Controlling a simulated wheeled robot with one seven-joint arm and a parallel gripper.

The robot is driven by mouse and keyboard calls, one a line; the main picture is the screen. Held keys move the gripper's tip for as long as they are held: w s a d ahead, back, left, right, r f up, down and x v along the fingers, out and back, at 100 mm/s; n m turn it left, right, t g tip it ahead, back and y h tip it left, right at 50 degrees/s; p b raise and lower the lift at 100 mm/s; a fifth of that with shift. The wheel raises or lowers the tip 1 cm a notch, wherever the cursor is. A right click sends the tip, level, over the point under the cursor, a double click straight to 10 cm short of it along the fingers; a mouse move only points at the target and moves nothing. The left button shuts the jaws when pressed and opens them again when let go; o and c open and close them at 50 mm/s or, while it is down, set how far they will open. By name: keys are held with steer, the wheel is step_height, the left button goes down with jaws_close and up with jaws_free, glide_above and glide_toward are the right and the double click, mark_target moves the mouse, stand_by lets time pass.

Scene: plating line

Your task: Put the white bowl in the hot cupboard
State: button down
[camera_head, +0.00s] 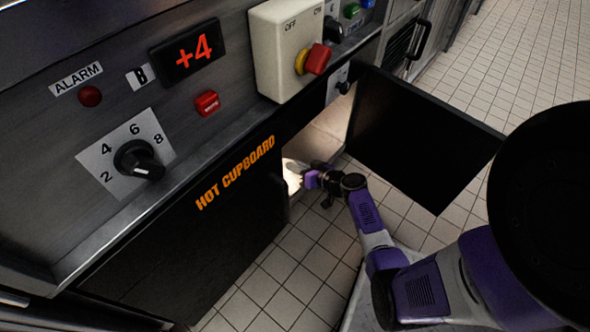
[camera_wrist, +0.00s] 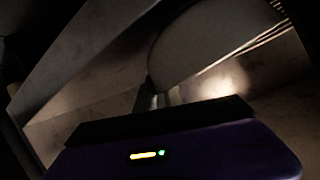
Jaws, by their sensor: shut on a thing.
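The white bowl (camera_head: 291,174) shows as a small bright patch in the opening of the hot cupboard (camera_head: 150,270), beside the orange lettering. My gripper (camera_head: 307,178) reaches into this opening and is shut on the bowl. In the wrist view the bowl (camera_wrist: 205,45) is a large, dim, rounded shape, and my gripper's fingers (camera_wrist: 155,98) meet its lower edge. Pale inner surfaces of the cupboard surround it there. Most of the bowl is hidden in the head view, and I cannot tell whether it touches the cupboard floor.
A black door panel (camera_head: 425,138) stands open to the right of the opening, close to my arm. The cupboard's front carries a dial (camera_head: 140,160), a red display (camera_head: 187,52) and a switch box (camera_head: 287,50). Tiled floor (camera_head: 530,60) lies clear beyond the door.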

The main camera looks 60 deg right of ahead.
steer(key=shift+f, duration=0.2)
steer(key=c, duration=1.5)
jaws_free()
steer(key=shift+o, duration=0.2)
steer(key=shift+r, duration=0.1)
